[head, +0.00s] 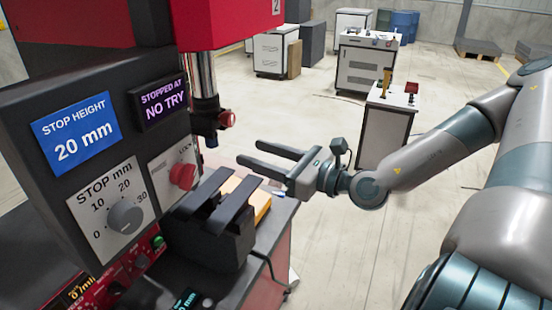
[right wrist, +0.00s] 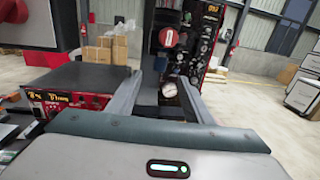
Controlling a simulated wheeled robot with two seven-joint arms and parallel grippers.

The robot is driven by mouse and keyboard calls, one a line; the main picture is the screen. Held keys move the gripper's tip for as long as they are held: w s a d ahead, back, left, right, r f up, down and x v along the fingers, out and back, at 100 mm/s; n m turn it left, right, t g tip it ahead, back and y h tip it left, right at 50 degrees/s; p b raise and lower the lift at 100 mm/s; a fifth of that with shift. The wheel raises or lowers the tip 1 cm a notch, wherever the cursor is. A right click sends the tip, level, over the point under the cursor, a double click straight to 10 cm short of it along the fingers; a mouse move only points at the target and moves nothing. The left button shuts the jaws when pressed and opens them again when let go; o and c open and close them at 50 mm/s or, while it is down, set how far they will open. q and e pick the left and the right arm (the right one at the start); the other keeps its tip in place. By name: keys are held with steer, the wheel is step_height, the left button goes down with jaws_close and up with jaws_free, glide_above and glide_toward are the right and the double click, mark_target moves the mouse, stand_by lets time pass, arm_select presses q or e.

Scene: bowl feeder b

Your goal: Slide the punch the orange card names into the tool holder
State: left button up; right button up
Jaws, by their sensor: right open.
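My right gripper (head: 250,153) is open and empty, held level right of the red press, fingers pointing left. Its fingers (right wrist: 166,80) also show apart with nothing between them in the right wrist view. A dark cylindrical fitting with a red knob (head: 226,119), seemingly the tool holder, hangs below the press head, beyond and above the fingertips. An orange-yellow flat piece (head: 262,205), perhaps the card, lies on the bench, partly hidden behind a black block (head: 205,240) with two dark bars; no writing is readable. I cannot make out a punch. My left gripper is not in view.
A black control box stands at left with a blue "STOP HEIGHT 20 mm" sign (head: 76,130), a "STOPPED AT NO TRY" display (head: 160,100), a stop dial (head: 125,216) and a red lock knob (head: 182,174). A white cabinet (head: 383,125) stands behind my right arm. Floor right of the bench is open.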

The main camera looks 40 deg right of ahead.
steer(key=p+v, duration=0.3)
steer(key=v, duration=0.1)
steer(key=shift+s, duration=0.1)
stand_by(1.2)
